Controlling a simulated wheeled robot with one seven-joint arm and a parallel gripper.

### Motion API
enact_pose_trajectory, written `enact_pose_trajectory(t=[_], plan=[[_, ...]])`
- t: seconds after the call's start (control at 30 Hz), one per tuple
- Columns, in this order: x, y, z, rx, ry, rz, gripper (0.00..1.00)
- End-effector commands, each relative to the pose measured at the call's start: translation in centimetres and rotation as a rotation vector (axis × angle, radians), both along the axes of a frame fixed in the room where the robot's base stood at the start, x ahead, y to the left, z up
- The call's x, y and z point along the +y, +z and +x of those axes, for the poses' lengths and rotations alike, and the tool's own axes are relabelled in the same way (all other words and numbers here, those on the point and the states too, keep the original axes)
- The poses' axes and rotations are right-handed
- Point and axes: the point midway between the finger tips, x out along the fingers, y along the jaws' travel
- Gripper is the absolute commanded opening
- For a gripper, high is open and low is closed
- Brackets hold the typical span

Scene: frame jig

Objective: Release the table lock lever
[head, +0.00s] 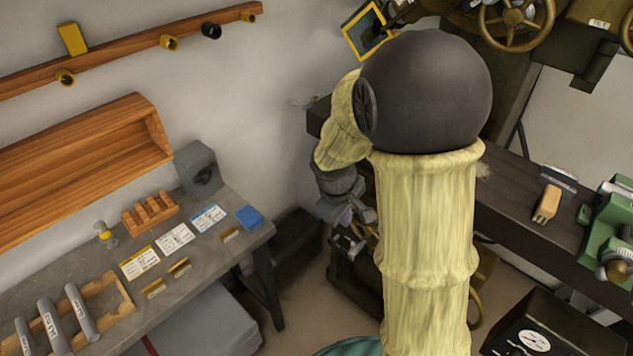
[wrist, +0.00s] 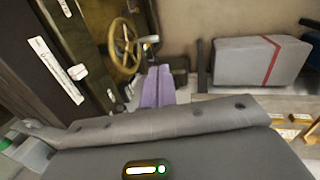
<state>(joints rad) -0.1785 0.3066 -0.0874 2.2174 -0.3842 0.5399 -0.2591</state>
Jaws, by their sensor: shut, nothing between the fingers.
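My gripper (head: 350,215) hangs below my arm near the middle of the head view, beside the dark machine. In the wrist view its purple fingers (wrist: 158,86) are together, with nothing between them. Just beyond the fingertips is a small pale-ended handle (wrist: 150,41) beside a brass handwheel (wrist: 125,48). It may be the table lock lever, but I cannot tell for sure. I cannot tell whether the fingertips touch it. In the head view my arm hides most of this area.
A grey bench (head: 215,255) with cards and a blue block (head: 249,217) stands at left. A grey box with a red stripe (wrist: 258,62) is on the floor.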

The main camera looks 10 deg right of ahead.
Motion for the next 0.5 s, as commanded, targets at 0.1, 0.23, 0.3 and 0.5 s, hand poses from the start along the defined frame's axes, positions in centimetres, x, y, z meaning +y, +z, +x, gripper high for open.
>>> enact_pose_trajectory(t=[0.1, 0.23, 0.3, 0.5], plan=[[0.3, -4.6, 4.8, 0.074, 0.261, -0.171, 0.00], [0.8, -8.0, 9.9, 0.151, 0.530, -0.380, 0.00], [1.3, -9.7, 12.8, 0.195, 0.666, -0.503, 0.00], [4.7, -13.7, 20.4, 0.318, 1.012, -0.886, 0.00]])
